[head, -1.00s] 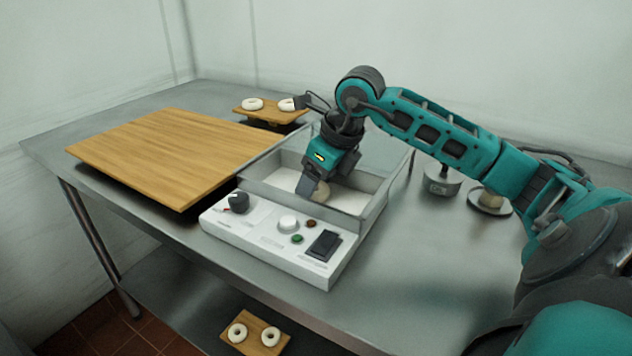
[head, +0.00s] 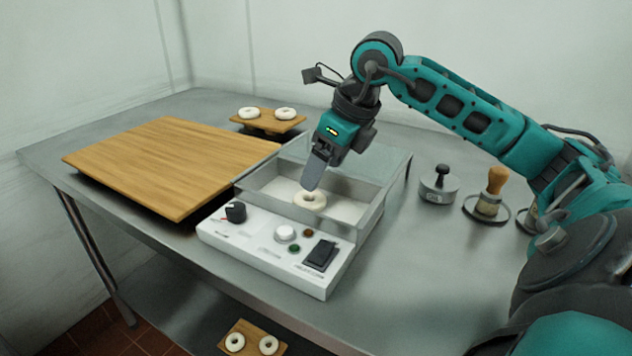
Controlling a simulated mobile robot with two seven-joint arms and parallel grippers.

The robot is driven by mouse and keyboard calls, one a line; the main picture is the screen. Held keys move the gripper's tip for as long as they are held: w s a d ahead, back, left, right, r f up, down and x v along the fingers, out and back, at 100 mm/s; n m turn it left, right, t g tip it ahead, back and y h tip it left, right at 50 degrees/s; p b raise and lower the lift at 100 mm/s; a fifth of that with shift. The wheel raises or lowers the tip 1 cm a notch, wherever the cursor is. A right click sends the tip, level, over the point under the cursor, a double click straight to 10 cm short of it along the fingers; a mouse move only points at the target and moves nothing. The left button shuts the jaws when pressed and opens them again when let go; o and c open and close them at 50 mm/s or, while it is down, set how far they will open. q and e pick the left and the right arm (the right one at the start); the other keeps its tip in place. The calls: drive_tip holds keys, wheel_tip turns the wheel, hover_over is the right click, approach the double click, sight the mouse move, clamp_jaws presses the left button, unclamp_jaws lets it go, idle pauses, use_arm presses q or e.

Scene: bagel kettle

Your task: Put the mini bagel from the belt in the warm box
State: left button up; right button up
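A pale mini bagel (head: 310,201) lies flat in the left part of an open tray-like box (head: 371,217) with clear walls, which I take for the warm box. A white control panel (head: 275,246) with a knob and buttons fronts this box. My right gripper (head: 312,184) points down just above the bagel and looks apart from it. Its fingers are seen nearly edge-on, so the gap between them is hidden. My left gripper is not in view. I see no belt.
A large wooden board (head: 165,160) lies left of the box. Small boards with two bagels each stand behind (head: 268,122) and low in front (head: 252,338). A metal stamp (head: 439,186) and a wooden-handled tool (head: 488,199) stand to the right. The table's front right is clear.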

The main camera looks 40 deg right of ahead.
drive_tip(key=v, duration=0.5)
drive_tip(key=shift+r, duration=0.1)
drive_tip(key=shift+r, duration=0.1)
idle(0.3)
